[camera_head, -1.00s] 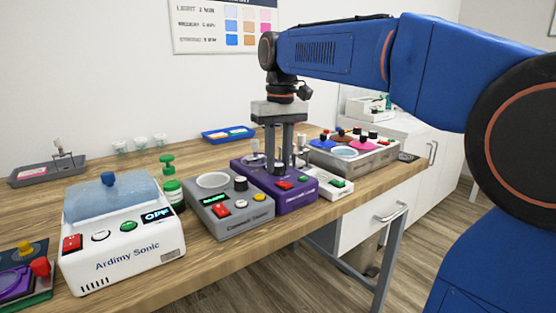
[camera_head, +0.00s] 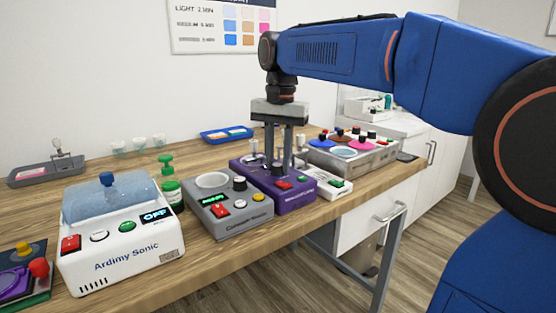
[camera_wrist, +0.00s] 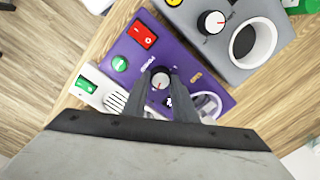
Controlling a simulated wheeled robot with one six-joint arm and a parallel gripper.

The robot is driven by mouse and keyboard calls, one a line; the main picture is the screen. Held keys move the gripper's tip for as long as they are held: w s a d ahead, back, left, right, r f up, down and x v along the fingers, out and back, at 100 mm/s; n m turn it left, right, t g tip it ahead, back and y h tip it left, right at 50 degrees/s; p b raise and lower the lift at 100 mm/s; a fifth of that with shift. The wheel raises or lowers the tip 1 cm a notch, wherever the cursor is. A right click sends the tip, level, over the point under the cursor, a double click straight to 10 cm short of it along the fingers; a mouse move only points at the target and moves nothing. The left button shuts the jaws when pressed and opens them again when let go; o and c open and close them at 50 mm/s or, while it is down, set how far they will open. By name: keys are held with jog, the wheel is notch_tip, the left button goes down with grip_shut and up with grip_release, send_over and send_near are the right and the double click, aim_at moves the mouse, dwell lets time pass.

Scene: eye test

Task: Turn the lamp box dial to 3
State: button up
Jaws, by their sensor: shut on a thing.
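The purple lamp box (camera_head: 297,201) stands on the wooden table in the head view, between a grey box and a small white box. It also shows in the wrist view (camera_wrist: 190,62), with a red switch (camera_wrist: 142,34) and a green button (camera_wrist: 119,63). My gripper (camera_head: 279,170) points straight down over the purple box. In the wrist view its two fingers are shut on the black dial (camera_wrist: 160,79), one on each side. The dial has a pale face with a small mark; the number it points to is not readable. The fingers hide part of the panel.
A grey heater box (camera_head: 230,215) with its own dial stands close to the left. A small white device (camera_head: 331,184) is close to the right, and a grey tray of coloured knobs (camera_head: 370,157) lies beyond. A white Ardimy Sonic box (camera_head: 125,263) is at front left.

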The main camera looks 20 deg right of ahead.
aim_at(280, 165)
jog(key=shift+m, duration=0.5)
jog(key=o, duration=1)
jog(key=shift+o, duration=0.2)
jog(key=shift+r, duration=0.1)
notch_tip(280, 165, up, 17)
jog(key=shift+s+d, duration=0.2)
jog(key=shift+r, duration=0.1)
